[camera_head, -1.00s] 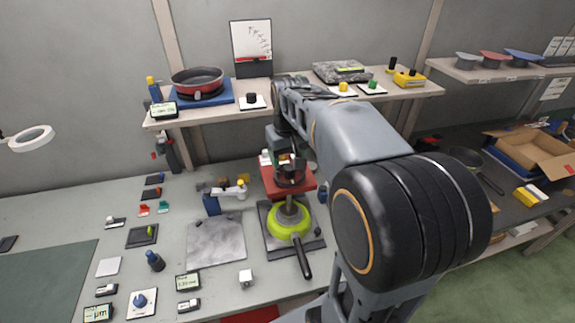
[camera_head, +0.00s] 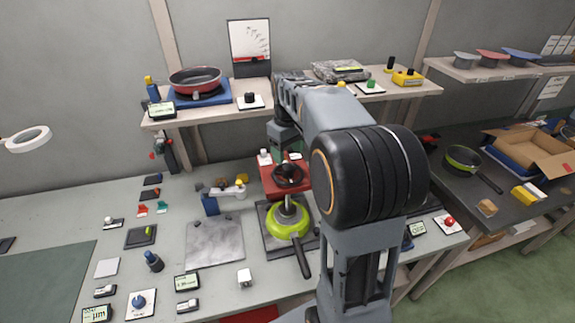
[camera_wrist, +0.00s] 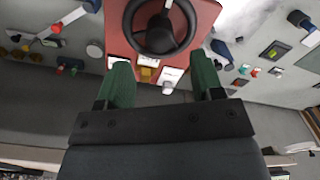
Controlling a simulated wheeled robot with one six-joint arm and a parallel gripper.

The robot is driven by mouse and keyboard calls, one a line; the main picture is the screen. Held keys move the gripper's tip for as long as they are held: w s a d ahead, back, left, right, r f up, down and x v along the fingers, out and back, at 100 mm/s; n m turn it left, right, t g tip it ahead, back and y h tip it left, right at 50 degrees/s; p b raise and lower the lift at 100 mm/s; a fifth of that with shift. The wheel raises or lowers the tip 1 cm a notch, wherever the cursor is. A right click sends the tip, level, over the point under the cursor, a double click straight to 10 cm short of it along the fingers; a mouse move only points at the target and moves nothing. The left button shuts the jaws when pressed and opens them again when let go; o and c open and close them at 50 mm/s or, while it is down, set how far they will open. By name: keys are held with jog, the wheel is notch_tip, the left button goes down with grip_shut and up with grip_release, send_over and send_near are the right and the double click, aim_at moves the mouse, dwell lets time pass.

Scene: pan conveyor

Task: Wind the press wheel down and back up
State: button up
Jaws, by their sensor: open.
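The press has a red top with a black handwheel (camera_head: 288,174) on it. The handwheel also shows in the wrist view (camera_wrist: 160,30), at the top middle on the red plate (camera_wrist: 117,38). A lime-green pan (camera_head: 287,217) sits under the press on a dark base plate, its handle pointing toward the front. My gripper (camera_wrist: 164,82) has two green fingers, open and empty, pointing at the wheel. The wheel's near rim lies just beyond the fingertips, and I cannot tell whether they touch it. In the head view my arm hides part of the gripper.
A shelf (camera_head: 212,117) behind the press holds a red pan (camera_head: 196,79) on a blue base. Left of the press lie a grey plate (camera_head: 214,243) and a blue-and-white device (camera_head: 211,203). A cardboard box (camera_head: 535,150) and a second green pan (camera_head: 462,158) stand on the right bench.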

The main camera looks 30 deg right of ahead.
aim_at(288, 166)
jog(key=shift+f, duration=2.65)
jog(key=shift+c, duration=0.2)
jog(key=c, duration=0.9)
jog(key=shift+m, duration=0.3)
